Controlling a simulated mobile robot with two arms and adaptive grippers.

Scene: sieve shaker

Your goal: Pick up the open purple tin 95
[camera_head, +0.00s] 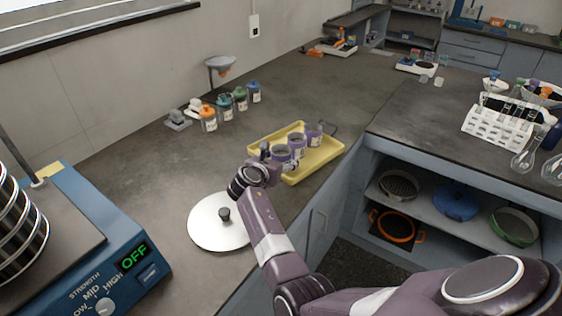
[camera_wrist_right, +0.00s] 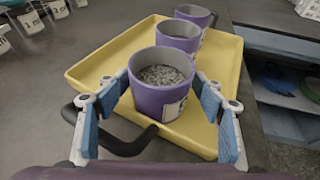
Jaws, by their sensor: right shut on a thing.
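Three open purple tins stand in a row on a yellow tray (camera_head: 322,163). The nearest tin (camera_wrist_right: 160,97) is filled with grey granules and has a white label that I cannot read; it also shows in the head view (camera_head: 281,154). My right gripper (camera_wrist_right: 158,105) has its blue-padded fingers on both sides of this tin and is shut on it. The tin is upright, over the near end of the tray; I cannot tell whether it touches the tray. The other tins are the middle one (camera_wrist_right: 180,36) and the far one (camera_wrist_right: 194,14). My left gripper is not in view.
A black handle (camera_wrist_right: 110,140) lies by the near tin. A round white lid (camera_head: 215,228) lies left of my right arm. Several colour-lidded jars (camera_head: 209,119) stand behind. A blue shaker (camera_head: 120,255) reading OFF is at left. The counter edge is close on the right.

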